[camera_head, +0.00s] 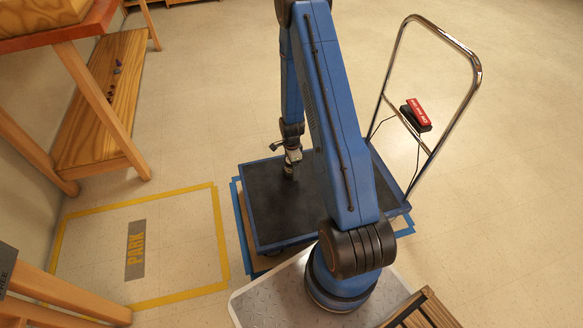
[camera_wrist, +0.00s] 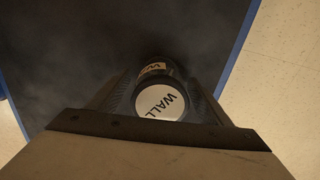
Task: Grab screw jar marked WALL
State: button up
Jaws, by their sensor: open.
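In the wrist view, the screw jar marked WALL (camera_wrist: 160,102) has a pale lid with black letters reading WALL and a dark body with a small label. It stands on the dark top of the blue-edged cart (camera_wrist: 52,48). My gripper (camera_wrist: 158,92) is open, with one finger on each side of the jar; I cannot tell whether either finger touches it. In the head view, my gripper (camera_head: 289,170) is low over the cart (camera_head: 270,215), pointing down. The jar is hard to make out there at the gripper's tip.
The cart has a chrome push handle (camera_head: 478,72) with a red and black device (camera_head: 416,115) on it. A wooden bench (camera_head: 95,110) with a lower shelf stands at left. A yellow-taped floor square marked PARK (camera_head: 136,250) is empty. A slatted wooden piece (camera_head: 425,312) is at bottom right.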

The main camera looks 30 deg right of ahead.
jog(key=c, duration=1.4)
